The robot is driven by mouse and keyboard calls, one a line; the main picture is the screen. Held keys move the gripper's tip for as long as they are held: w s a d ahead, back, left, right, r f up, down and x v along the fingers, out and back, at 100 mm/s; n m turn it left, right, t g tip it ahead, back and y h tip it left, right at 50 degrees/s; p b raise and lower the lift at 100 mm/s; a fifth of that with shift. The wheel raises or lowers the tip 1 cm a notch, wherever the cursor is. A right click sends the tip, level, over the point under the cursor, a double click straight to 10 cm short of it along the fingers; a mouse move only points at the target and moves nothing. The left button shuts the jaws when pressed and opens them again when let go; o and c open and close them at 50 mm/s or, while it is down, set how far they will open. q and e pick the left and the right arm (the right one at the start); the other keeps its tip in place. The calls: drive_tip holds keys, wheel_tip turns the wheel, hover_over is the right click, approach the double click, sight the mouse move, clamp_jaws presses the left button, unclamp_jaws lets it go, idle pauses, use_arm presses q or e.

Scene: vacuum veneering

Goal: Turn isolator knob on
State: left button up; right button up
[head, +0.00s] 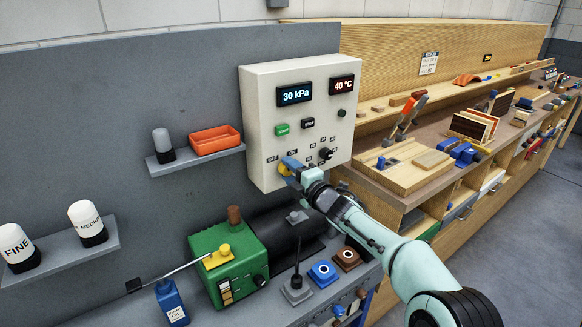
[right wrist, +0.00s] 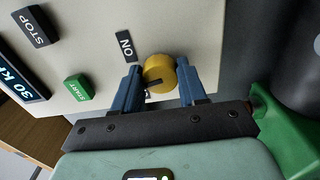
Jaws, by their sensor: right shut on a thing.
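The yellow isolator knob (head: 284,170) is at the lower left of the white control box (head: 262,110), under the OFF and ON labels. In the right wrist view the round knob (right wrist: 159,72) sits between the two blue fingers of my right gripper (right wrist: 165,88), which is shut on it. A dark mark shows on the knob's near side, and the ON label (right wrist: 126,45) is beside it. My right gripper (head: 291,165) reaches the box from the lower right in the head view and partly covers the knob. My left gripper is not in view.
Below stands a green machine (head: 212,248). A shelf holds an orange tray (head: 214,140) left of the box.

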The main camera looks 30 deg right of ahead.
drive_tip(key=m+p, duration=0.4)
drive_tip(key=m, duration=0.4)
drive_tip(key=shift+m, duration=0.4)
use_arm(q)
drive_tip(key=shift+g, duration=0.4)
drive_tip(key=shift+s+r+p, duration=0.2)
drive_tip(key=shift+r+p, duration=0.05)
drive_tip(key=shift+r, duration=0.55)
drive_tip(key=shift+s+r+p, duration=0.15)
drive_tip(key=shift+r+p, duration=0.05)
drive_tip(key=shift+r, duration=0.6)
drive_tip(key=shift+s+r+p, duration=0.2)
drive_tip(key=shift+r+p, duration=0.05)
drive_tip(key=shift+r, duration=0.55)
use_arm(e)
drive_tip(key=shift+m, duration=1)
drive_tip(key=shift+f, duration=0.1)
drive_tip(key=o, duration=1.1)
drive_tip(key=shift+c, duration=0.2)
